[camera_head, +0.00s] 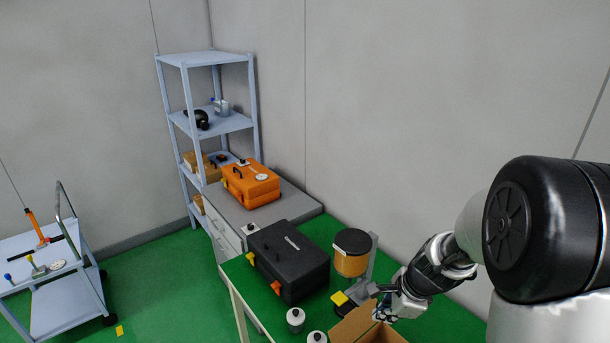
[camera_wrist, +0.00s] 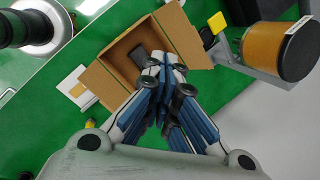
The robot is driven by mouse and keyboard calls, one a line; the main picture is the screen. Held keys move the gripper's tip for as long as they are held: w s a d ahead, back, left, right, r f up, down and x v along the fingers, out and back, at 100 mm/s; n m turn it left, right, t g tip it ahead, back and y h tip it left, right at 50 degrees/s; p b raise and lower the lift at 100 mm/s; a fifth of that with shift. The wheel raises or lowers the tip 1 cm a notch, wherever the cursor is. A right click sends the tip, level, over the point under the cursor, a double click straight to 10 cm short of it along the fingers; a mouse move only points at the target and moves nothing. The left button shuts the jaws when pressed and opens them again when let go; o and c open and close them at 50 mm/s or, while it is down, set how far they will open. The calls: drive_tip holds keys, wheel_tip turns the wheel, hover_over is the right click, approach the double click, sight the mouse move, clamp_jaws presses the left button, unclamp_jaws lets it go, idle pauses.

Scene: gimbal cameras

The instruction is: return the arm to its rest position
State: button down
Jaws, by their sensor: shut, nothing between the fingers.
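My arm reaches in from the right in the head view, bent over the green table. My gripper (camera_head: 384,306) is above the open cardboard box (camera_head: 368,330). In the wrist view my gripper (camera_wrist: 166,62) is shut and empty, its blue-sided fingers together in front of the box (camera_wrist: 110,83). A dark item (camera_wrist: 138,56) shows inside the box, partly hidden by the fingers. The gripper's exact height over the box is hard to tell.
A black case (camera_head: 288,260) and an orange-brown canister (camera_head: 351,253) stand on the table beside the box. White bottles (camera_head: 296,319) stand at its front. An orange case (camera_head: 250,186) sits on a grey cabinet, near a shelf rack (camera_head: 212,122). A cart (camera_head: 58,285) stands left on open floor.

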drive_tip(key=s+a+r+n+h+b, duration=0.1)
drive_tip(key=s+a+r+n+b, duration=0.15)
drive_tip(key=s+n+b, duration=0.4)
drive_tip(key=s+a+r+n+b, duration=0.1)
drive_tip(key=s+a+n+b, duration=0.2)
drive_tip(key=s+n+b, duration=0.4)
drive_tip(key=s+f+n+b, duration=0.2)
drive_tip(key=s+n, duration=0.1)
drive_tip(key=s, duration=0.2)
drive_tip(key=s+f+n+t+h+b, duration=0.1)
drive_tip(key=s+n+b, duration=0.1)
drive_tip(key=s, duration=0.3)
drive_tip(key=shift+s+d+f+n, duration=0.2)
drive_tip(key=shift+d+f+n, duration=0.15)
drive_tip(key=shift+n, duration=0.3)
